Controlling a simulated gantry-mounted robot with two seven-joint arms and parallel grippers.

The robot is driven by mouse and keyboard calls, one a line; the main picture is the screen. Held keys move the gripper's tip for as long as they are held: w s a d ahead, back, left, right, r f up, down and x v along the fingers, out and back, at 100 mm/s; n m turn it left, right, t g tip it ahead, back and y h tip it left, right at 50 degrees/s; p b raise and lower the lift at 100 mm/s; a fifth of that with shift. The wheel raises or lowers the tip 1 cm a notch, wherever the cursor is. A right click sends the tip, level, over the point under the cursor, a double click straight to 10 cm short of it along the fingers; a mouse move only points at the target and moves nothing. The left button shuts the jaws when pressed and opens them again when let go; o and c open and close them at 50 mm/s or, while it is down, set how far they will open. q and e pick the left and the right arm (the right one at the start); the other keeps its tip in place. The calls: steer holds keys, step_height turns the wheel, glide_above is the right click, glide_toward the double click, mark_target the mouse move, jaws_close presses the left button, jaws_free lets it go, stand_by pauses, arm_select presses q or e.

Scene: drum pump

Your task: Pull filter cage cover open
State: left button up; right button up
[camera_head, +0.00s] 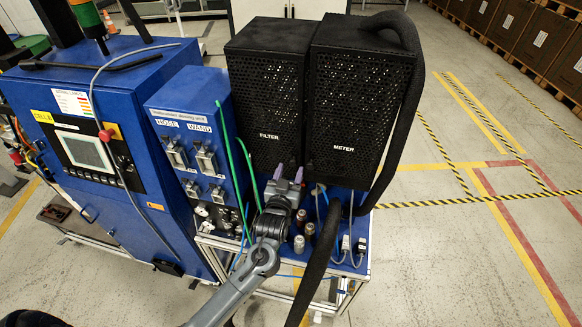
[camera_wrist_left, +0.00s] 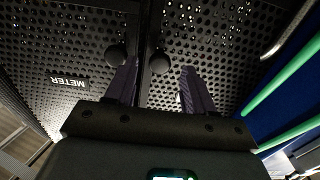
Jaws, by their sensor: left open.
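The filter cage cover (camera_head: 268,95) is a black perforated box marked FILTER, closed, at the upper middle of the head view. It fills the right part of the wrist view (camera_wrist_left: 220,50), with a round dark knob (camera_wrist_left: 160,62) near its edge. My left gripper (camera_head: 289,170) is in front of the cage's lower right corner, near the seam with the meter cage. Its purple fingers (camera_wrist_left: 158,80) are open, and the knob shows between their tips in the wrist view. Whether they touch it I cannot tell. My right gripper is not in view.
The meter cage (camera_head: 358,100) stands close on the right, with its own knob (camera_wrist_left: 115,55) just outside the left-hand finger in the wrist view. A thick black hose (camera_head: 405,110) runs down its right side. A blue control box (camera_head: 190,145) with green hoses stands on the left.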

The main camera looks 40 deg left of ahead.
arm_select(q)
steer(key=shift+x, duration=0.95)
jaws_close()
